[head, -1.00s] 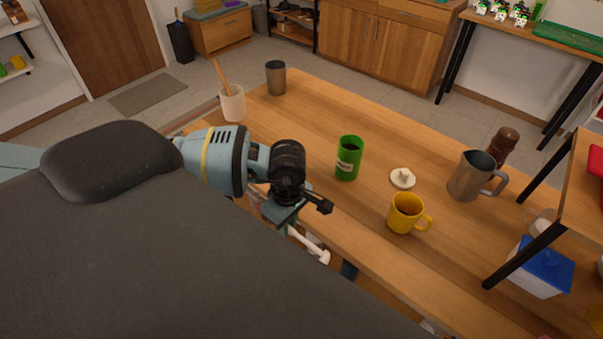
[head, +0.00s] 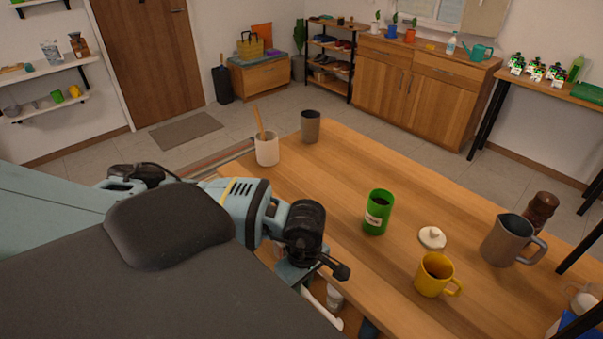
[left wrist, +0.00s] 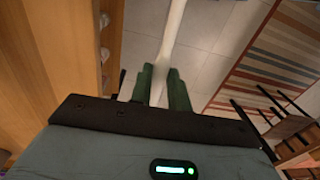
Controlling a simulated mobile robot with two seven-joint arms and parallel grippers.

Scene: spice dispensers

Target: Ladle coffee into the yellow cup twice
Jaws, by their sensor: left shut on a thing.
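The yellow cup (head: 432,279) stands upright on the wooden table near its front edge, in the head view. Left of and behind it stands an open green canister (head: 377,213) with dark contents, likely the coffee. A white lid (head: 432,238) lies on the table beside the canister. My left gripper (head: 306,283) is just off the table's front-left edge, left of the canister and cup. In the left wrist view its green fingers (left wrist: 164,88) are shut on a slim white handle (left wrist: 172,35), likely the ladle. The handle's far end is out of frame. My right gripper is not in view.
A grey metal pitcher (head: 505,240) and a brown jar (head: 541,212) stand at the table's right. A white pot (head: 267,149) with a wooden utensil and a dark tumbler (head: 311,126) stand at the far left end. The table's middle is clear.

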